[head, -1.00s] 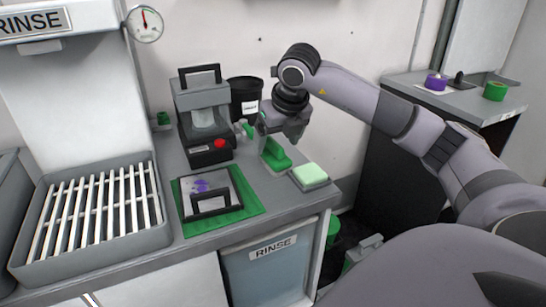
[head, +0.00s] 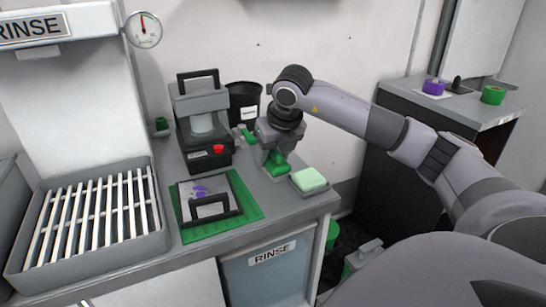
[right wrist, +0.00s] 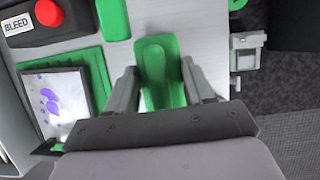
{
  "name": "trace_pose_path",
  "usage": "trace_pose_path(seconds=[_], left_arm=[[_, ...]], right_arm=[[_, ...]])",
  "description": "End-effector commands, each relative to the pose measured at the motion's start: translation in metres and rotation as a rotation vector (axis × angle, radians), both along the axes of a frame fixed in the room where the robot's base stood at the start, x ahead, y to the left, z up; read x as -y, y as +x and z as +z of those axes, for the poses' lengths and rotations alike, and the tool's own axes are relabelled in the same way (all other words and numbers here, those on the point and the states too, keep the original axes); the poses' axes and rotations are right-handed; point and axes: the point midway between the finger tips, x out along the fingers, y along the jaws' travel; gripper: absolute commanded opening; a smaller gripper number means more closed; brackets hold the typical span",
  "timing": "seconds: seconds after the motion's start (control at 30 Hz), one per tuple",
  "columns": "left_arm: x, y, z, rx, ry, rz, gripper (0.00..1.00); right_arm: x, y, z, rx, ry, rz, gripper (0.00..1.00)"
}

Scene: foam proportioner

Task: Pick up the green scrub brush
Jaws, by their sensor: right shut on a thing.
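The green scrub brush (head: 278,166) stands on the grey counter, partly hidden by my right gripper (head: 272,148), which comes down on it from above. In the right wrist view the brush (right wrist: 158,60) lies between the two fingers of the gripper (right wrist: 160,88), which is shut on it. The brush looks to be still at counter level; whether it touches the counter cannot be told. My left gripper is not in view.
A pale green sponge (head: 308,179) sits on a small tray right of the brush, near the counter's edge. A device with a red button (head: 218,149) stands to the left. A green mat (head: 246,206) holds a handled plate. A black bucket (head: 243,98) stands behind.

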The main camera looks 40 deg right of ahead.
Motion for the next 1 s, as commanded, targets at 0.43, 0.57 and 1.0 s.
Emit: trace_pose_path(seconds=[0.43, 0.57, 1.0], left_arm=[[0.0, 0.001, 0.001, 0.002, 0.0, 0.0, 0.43], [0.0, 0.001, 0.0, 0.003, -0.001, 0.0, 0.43], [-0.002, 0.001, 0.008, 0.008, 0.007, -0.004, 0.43]], right_arm=[[-0.037, 0.012, 0.012, 0.003, 0.003, 0.006, 0.21], [-0.059, 0.019, 0.012, 0.003, 0.003, 0.005, 0.21], [-0.077, 0.025, 0.093, 0.007, 0.001, 0.0, 0.21]])
